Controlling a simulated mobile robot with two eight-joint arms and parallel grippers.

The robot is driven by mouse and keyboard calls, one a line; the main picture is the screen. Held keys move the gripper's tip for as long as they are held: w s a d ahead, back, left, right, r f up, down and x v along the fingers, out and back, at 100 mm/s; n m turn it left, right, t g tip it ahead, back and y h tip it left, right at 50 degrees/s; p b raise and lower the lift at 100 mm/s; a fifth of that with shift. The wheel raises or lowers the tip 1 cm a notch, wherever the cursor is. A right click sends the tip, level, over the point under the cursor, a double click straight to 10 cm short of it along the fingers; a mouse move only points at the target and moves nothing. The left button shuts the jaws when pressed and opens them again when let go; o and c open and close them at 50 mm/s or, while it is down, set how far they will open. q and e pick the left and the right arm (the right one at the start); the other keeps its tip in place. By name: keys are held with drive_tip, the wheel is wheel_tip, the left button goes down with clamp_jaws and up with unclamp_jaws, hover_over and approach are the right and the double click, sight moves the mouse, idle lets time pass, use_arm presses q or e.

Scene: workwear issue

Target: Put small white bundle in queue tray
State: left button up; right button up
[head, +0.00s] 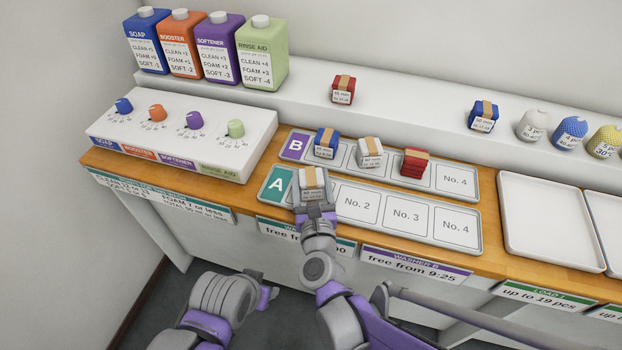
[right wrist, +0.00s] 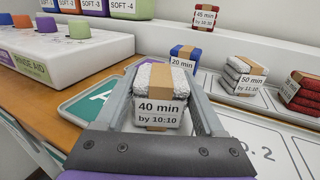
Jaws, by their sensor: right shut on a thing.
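My right gripper (head: 314,207) is shut on a small white bundle (head: 312,181) with a tan band, at the first slot of queue tray A (head: 382,227). In the right wrist view the white bundle (right wrist: 157,82) sits between both fingers, its label reading "40 min by 10:10". I cannot tell whether it touches the tray. Another white bundle (head: 370,152), labelled 50 min, rests in queue tray B (head: 455,180), between a blue bundle (head: 326,143) and a red bundle (head: 415,162).
Slots No. 2, 3 and 4 of tray A are empty. A dispenser box with knobs (head: 180,140) stands left of the trays. An empty white tray (head: 548,222) lies right. A red bundle (head: 343,90) and a blue bundle (head: 483,116) sit on the shelf.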

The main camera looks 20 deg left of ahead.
drive_tip(key=shift+f, duration=0.25)
drive_tip(key=o, duration=1.4)
drive_tip(key=shift+r, duration=0.1)
drive_tip(key=shift+r, duration=0.3)
drive_tip(key=v, duration=1.2)
drive_tip(key=shift+f, duration=0.15)
